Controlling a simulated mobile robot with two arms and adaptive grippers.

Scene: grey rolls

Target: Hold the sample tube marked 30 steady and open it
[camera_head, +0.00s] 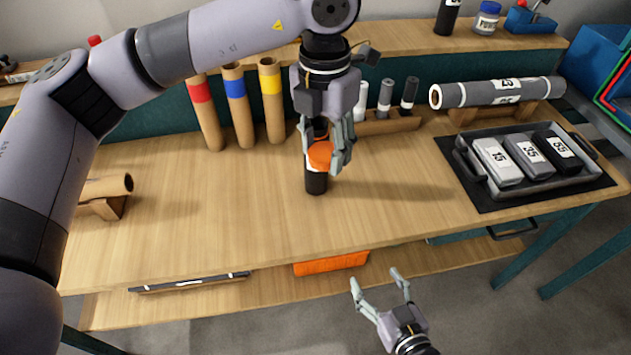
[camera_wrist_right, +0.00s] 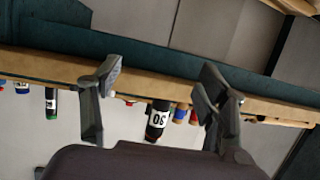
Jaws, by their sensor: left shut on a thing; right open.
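A dark tube (camera_head: 317,182) with a white label and an orange top stands upright on the workbench in the head view. My left gripper (camera_head: 325,160) comes down from above and is shut on its upper part. The fingers hide part of the label, so its number cannot be read there. In the right wrist view, a dark tube marked 30 (camera_wrist_right: 158,118) appears upside down between my finger tips; I cannot tell whether it is the same tube. My right gripper (camera_head: 381,281) is open and empty, in front of the bench's front edge, away from the tube.
The workbench (camera_head: 215,215) is clear around the tube. Cardboard rolls with red, blue and yellow bands (camera_head: 239,108) stand behind it to the left. A tray (camera_head: 510,187) of numbered blocks sits right, below a grey roll (camera_head: 497,92). An orange bin (camera_head: 331,263) lies beneath.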

